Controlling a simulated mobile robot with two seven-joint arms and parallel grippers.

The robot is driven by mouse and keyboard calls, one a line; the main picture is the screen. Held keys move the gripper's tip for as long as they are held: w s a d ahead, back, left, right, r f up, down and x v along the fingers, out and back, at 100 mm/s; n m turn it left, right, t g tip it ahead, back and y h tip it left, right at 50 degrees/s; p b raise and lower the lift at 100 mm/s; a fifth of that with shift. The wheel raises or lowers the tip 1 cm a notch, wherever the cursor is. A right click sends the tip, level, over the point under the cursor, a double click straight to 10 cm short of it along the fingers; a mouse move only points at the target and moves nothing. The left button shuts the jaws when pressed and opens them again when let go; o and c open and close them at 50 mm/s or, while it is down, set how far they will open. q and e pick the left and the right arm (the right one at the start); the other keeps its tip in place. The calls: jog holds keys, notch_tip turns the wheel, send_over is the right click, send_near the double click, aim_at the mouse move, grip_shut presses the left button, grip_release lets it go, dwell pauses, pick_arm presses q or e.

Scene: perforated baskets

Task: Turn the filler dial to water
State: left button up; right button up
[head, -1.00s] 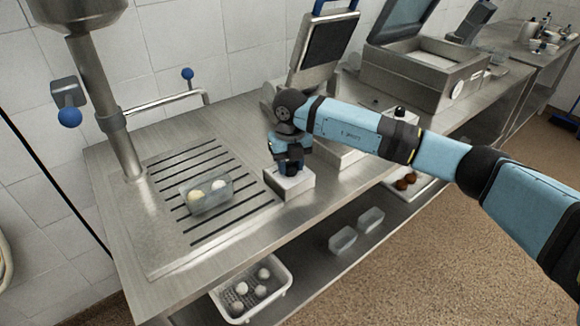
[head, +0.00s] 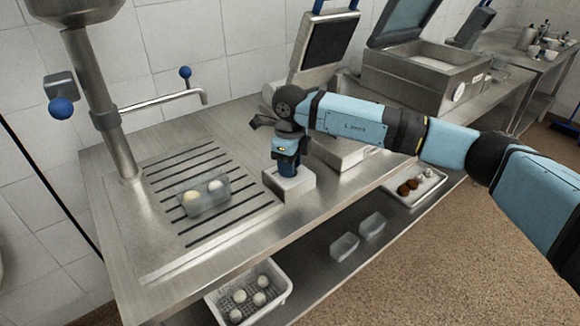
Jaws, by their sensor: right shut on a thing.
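The filler dial's small metal box (head: 290,186) stands on the steel counter, right of the slotted drain area. My right gripper (head: 287,168) points down onto the top of this box and is shut on the dial there. The dial itself is hidden by the fingers, so its setting cannot be read. The filler's steel column (head: 118,150) rises at the left of the counter. My left gripper is not in view.
A clear container (head: 206,199) with pale round items sits on the drain slats. A spout with a blue knob (head: 185,72) reaches over the counter behind it. Steel machines stand at the back right. A white basket (head: 250,296) is on the lower shelf.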

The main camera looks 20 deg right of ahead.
jog(key=shift+r+n, duration=0.1)
jog(key=shift+n, duration=0.5)
jog(key=o, duration=0.9)
notch_tip(320, 180, up, 14)
jog(key=shift+f, duration=0.1)
jog(key=shift+f, duration=0.1)
